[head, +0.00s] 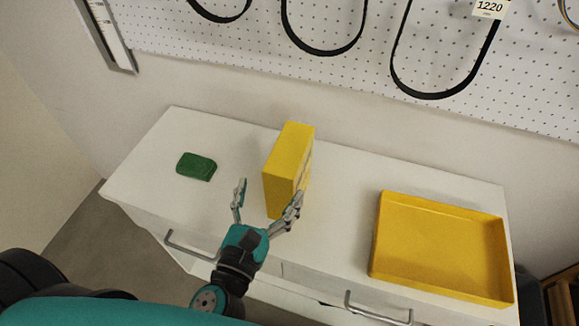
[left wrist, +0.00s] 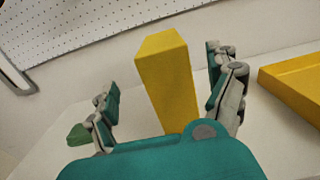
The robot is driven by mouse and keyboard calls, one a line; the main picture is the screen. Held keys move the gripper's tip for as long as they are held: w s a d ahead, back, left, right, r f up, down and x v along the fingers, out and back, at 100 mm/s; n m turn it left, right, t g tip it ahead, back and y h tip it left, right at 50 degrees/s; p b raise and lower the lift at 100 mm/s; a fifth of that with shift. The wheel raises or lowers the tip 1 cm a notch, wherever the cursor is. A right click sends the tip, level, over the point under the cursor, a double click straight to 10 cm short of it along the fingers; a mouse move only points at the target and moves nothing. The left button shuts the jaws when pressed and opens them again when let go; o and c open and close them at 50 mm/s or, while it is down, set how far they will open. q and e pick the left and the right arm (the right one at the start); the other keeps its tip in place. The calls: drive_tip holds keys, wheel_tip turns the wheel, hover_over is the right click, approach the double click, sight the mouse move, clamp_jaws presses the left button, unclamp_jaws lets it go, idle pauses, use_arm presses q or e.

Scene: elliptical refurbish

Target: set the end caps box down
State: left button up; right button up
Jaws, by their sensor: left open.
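The yellow end caps box (head: 288,165) stands upright on the white cabinet top, near its middle. It also shows in the left wrist view (left wrist: 168,80), between and beyond the spread fingers. My left gripper (head: 267,200) is open at the near side of the box. Its right finger overlaps the box's lower right edge in the head view; I cannot tell whether it touches. Its left finger is apart from the box. In the left wrist view the gripper (left wrist: 168,95) shows a gap between the left finger and the box. My right gripper is not in view.
A green block (head: 196,166) lies to the left on the white cabinet top (head: 345,175). An empty yellow tray (head: 440,250) lies to the right. A pegboard with black belts (head: 325,50) hangs on the wall behind. Drawer handles (head: 378,310) stick out in front.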

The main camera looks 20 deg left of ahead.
sight(276, 181)
use_arm(q)
drive_tip(key=w+p, duration=0.1)
drive_tip(key=w, duration=0.2)
drive_tip(key=shift+w+d, duration=0.1)
drive_tip(key=shift+w, duration=0.1)
drive_tip(key=w, duration=0.1)
drive_tip(key=w+p, duration=0.1)
drive_tip(key=w, duration=0.1)
drive_tip(key=w+p, duration=0.1)
drive_tip(key=shift+w+d+f, duration=0.15)
drive_tip(key=shift+w+d, duration=0.15)
drive_tip(key=shift+w, duration=0.1)
drive_tip(key=shift+w+f, duration=0.15)
drive_tip(key=shift+w, duration=0.1)
drive_tip(key=shift+s, duration=0.1)
drive_tip(key=c, duration=1.7)
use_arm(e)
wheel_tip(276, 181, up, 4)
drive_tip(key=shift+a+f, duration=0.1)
